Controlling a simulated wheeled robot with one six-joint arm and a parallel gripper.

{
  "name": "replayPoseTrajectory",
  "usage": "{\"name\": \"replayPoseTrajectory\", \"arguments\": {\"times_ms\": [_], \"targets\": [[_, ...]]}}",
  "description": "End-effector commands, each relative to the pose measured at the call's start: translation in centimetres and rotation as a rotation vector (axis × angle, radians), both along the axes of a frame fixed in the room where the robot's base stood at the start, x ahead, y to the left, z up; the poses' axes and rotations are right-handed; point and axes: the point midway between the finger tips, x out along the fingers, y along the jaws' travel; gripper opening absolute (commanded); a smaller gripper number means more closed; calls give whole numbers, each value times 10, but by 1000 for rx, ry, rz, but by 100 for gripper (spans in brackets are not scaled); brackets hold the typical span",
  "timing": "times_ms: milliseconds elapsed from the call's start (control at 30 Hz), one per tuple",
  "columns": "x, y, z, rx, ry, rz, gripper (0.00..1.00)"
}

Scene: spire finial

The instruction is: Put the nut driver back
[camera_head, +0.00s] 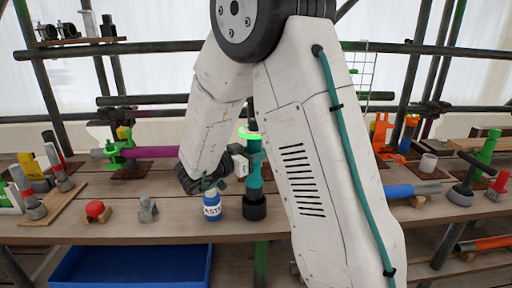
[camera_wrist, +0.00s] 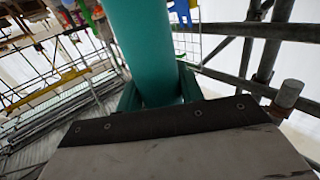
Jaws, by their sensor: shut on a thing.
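The nut driver appears to be the teal cylinder (camera_head: 254,183) standing upright at the middle of the bench. My gripper (camera_head: 250,160) is shut around its upper part. The wrist view shows the teal cylinder (camera_wrist: 141,45) large and close between my fingers (camera_wrist: 158,97). A black cup-like base (camera_head: 255,207) is at its lower end; I cannot tell whether this is part of the driver or a holder. A bright green ring (camera_head: 249,135) shows just above the gripper. My arm hides what lies to the right of it.
A blue labelled paste can (camera_head: 212,207) stands close to the left of the teal cylinder. A grey fitting (camera_head: 147,209) and a red-topped piece (camera_head: 97,211) lie further left. A blue bin (camera_head: 130,266) is below the bench. Scaffold tubes (camera_head: 160,99) cross behind.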

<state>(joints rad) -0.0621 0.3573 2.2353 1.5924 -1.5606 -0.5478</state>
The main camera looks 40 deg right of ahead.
Motion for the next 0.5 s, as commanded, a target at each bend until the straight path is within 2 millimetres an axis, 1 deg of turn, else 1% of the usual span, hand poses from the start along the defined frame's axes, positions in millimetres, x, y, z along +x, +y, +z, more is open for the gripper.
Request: {"name": "replayPoseTrajectory", "arguments": {"times_ms": [500], "targets": [[0, 0, -32, -2, 0, 0, 4]]}}
